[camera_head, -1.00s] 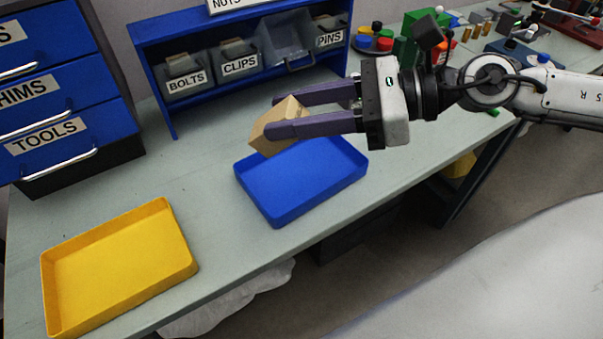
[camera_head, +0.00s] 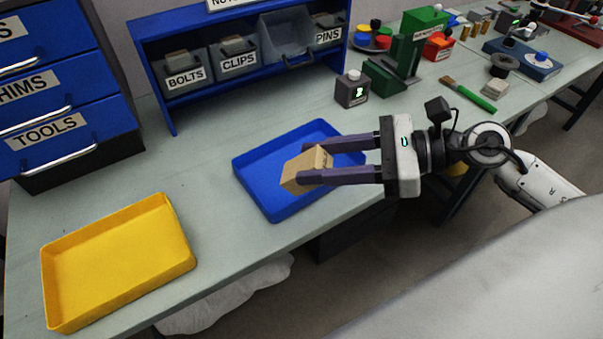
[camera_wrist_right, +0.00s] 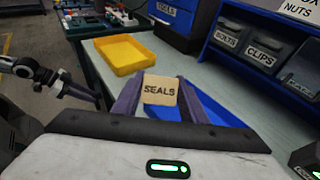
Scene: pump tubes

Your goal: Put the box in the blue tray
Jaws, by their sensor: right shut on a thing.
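The small tan cardboard box (camera_head: 301,173) is held between the purple fingers of my right gripper (camera_head: 316,163), over the blue tray (camera_head: 263,165) in the head view. The box is tilted, and I cannot tell whether it touches the tray floor. In the right wrist view the box (camera_wrist_right: 160,88) shows a SEALS label and sits between both fingers, with the blue tray (camera_wrist_right: 216,112) behind it. My left gripper (camera_wrist_right: 82,93) shows at the left of the right wrist view, away from the box; its jaw opening is unclear.
A yellow tray (camera_head: 185,262) lies to the left on the bench. A blue rack of bins (camera_head: 150,50) and blue drawers (camera_head: 75,108) stand behind. A small grey device (camera_head: 352,92) and a green-handled brush (camera_head: 476,98) lie to the right. The bench between the trays is clear.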

